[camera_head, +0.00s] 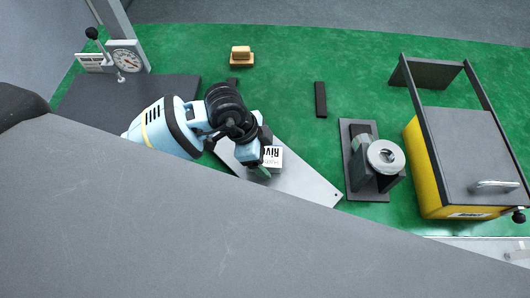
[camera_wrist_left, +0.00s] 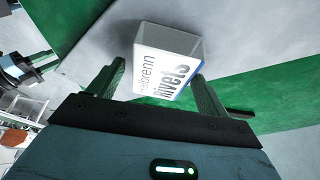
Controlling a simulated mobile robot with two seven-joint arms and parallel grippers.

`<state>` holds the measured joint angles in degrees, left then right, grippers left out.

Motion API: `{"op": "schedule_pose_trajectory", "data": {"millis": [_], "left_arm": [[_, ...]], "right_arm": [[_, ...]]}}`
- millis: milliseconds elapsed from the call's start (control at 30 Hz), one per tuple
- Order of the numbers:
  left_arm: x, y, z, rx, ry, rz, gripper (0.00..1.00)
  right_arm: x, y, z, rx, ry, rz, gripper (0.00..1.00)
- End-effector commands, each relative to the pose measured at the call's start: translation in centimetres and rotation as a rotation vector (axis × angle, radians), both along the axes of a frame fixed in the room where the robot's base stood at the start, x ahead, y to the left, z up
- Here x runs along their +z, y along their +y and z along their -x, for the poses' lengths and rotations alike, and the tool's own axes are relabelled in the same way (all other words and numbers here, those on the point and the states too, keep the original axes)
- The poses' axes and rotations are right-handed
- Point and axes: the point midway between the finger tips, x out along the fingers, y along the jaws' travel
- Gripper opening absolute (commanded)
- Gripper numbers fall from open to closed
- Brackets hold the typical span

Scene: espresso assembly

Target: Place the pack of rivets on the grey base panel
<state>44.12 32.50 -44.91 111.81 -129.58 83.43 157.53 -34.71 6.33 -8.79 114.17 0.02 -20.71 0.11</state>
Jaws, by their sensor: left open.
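The pack of rivets (camera_head: 273,160) is a small white box with dark lettering. It appears to rest on the light grey base panel (camera_head: 309,186), which lies flat on the green surface. My left gripper (camera_head: 263,155) is at the pack with its fingers open. In the left wrist view the pack (camera_wrist_left: 168,58) shows at the fingertips, between the two dark green fingers (camera_wrist_left: 160,76), with the grey panel (camera_wrist_left: 105,42) behind it. I cannot tell whether either finger touches the pack. My left arm hides part of the panel. My right gripper is out of view.
A dark block with a round metal part (camera_head: 386,156) stands on a dark plate right of the panel. A yellow and grey housing (camera_head: 470,150) is at the far right. A gauge (camera_head: 126,57) and dark mat (camera_head: 165,87) are at left. A dark strip (camera_head: 320,99) lies behind.

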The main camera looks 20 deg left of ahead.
Motion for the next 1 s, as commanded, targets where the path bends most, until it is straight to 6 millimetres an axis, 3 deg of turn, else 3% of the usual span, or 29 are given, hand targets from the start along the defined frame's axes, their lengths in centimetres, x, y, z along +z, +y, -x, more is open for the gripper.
{"op": "schedule_pose_trajectory", "data": {"millis": [400,600,1000], "left_arm": [[7.2,2.8,0.6,0.002,-0.007,0.000,0.78],[9.8,3.9,1.0,0.001,-0.004,0.000,0.78],[10.9,4.4,1.3,0.001,0.000,0.000,0.78]], "right_arm": [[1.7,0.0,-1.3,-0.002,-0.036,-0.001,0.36],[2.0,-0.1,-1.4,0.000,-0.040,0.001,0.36],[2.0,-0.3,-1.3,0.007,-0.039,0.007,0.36]]}}
